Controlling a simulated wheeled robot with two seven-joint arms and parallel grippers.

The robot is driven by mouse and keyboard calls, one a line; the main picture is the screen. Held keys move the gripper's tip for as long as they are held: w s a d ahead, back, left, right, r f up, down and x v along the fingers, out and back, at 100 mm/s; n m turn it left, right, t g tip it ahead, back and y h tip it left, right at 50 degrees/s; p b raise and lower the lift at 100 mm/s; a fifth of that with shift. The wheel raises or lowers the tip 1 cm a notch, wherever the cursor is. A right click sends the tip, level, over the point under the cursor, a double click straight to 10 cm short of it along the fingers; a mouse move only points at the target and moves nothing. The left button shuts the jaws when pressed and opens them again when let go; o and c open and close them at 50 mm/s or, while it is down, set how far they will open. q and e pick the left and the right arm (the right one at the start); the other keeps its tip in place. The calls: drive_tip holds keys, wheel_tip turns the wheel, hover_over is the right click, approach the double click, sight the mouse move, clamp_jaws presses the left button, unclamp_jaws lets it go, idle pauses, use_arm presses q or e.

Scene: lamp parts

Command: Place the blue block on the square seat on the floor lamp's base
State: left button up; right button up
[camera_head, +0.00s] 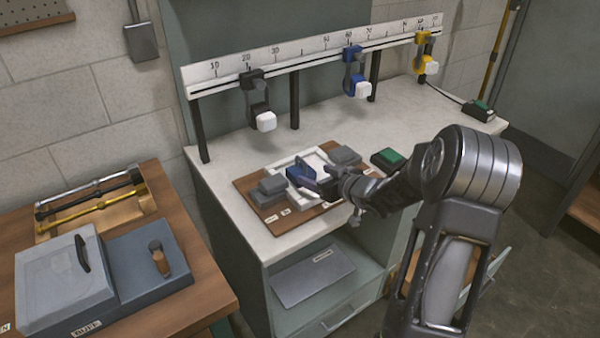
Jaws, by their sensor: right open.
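A dark blue block (299,170) sits in or over a white square frame (283,163) on a brown wooden board (245,187) on the white-topped bench. My right gripper (322,185) is open and reaches in from the right, its fingertips close beside the block's right side. I cannot tell whether the fingers touch the block, and the gripper hides part of the frame. I cannot make out a floor lamp's base with a square seat for certain. My left gripper is not in view.
Grey blocks (271,184) (344,155) flank the frame. A green-topped box (387,160) stands right of the board. A numbered rail (300,52) with black, blue and yellow clamps spans the bench's back. A wooden table (180,238) at left holds a grey box (62,282) and rods (92,200).

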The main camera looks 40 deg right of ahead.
sight(307, 171)
drive_tip(key=shift+x, duration=1.2)
drive_tip(key=shift+w+f+p, duration=0.2)
drive_tip(key=shift+w+p, duration=0.15)
drive_tip(key=shift+w, duration=0.1)
drive_tip(key=p+x, duration=0.1)
drive_tip(key=x, duration=0.3)
drive_tip(key=shift+w+f, duration=0.1)
drive_tip(key=shift+f, duration=0.1)
drive_tip(key=shift+c, duration=0.4)
clamp_jaws()
drive_tip(key=shift+d+r, duration=0.1)
drive_tip(key=shift+r, duration=0.1)
